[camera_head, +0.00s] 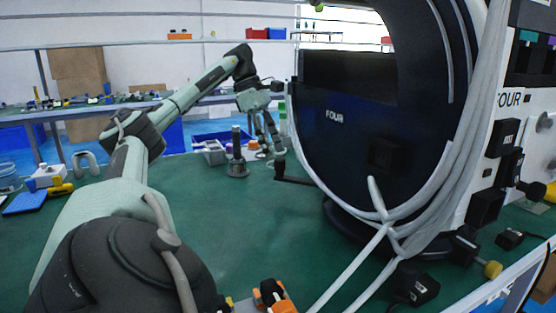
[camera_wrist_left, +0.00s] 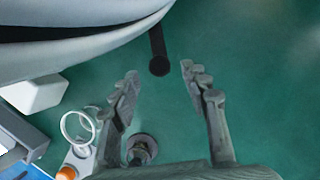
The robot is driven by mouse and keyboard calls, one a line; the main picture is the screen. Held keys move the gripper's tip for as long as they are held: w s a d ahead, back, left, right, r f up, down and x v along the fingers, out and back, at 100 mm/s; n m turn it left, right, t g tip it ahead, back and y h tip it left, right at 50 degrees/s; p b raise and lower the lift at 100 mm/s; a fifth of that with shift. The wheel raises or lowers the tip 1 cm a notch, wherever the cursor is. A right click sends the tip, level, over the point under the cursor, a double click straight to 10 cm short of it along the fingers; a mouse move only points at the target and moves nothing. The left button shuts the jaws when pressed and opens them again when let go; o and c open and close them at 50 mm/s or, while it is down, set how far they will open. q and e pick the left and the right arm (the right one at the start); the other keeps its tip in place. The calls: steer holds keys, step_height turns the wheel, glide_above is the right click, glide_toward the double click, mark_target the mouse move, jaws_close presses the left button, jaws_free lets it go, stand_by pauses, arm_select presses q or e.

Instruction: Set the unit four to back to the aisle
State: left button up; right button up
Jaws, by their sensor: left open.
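Unit four (camera_head: 345,150) is a large dark round machine marked FOUR, standing on a dark round base at the right of the green table in the head view. White hoses run around its rim. A black handle (camera_head: 290,177) sticks out low on its left side; it also shows in the left wrist view (camera_wrist_left: 158,52). My left gripper (camera_head: 269,151) is open and empty, pointing down just left of the unit. In the left wrist view its fingertips (camera_wrist_left: 160,72) are spread on either side of the handle's end, with no clear contact. My right gripper is not seen.
A dark post on a round foot (camera_head: 237,160) stands left of my gripper, near a grey tray (camera_head: 212,153) and small orange and clear items. A white panel with black boxes (camera_head: 490,140) is at the right. The table's middle (camera_head: 240,220) is mostly clear.

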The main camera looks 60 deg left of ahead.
arm_select(q)
steer(key=shift+v, duration=1.2)
steer(key=shift+f, duration=0.1)
